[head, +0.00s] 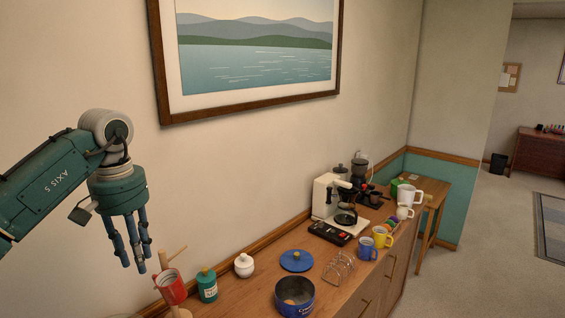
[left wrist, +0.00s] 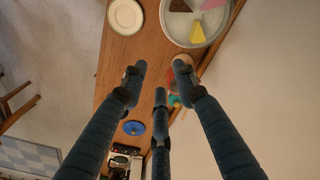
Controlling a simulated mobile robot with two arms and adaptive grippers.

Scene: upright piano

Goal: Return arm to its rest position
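My left arm (head: 45,188), teal and marked AXIS 5, comes in from the left in the head view. Its left gripper (head: 137,260) hangs with its fingers pointing down, in front of the wall and near the left end of the wooden sideboard. In the left wrist view the gripper's dark fingers (left wrist: 159,80) are spread apart with nothing between them. A red mug (head: 171,287) on a wooden mug stand is just below and right of the fingers in the head view; I see no contact. My right arm and gripper are not in view.
The sideboard (head: 232,304) holds a green jar (head: 207,285), white pot (head: 244,265), blue saucepan (head: 294,297), blue lid (head: 297,260), toast rack (head: 339,268), mugs and coffee maker (head: 327,196). The left wrist view adds a plate (left wrist: 126,16) and a round tin (left wrist: 168,27). A framed picture (head: 250,104) hangs above.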

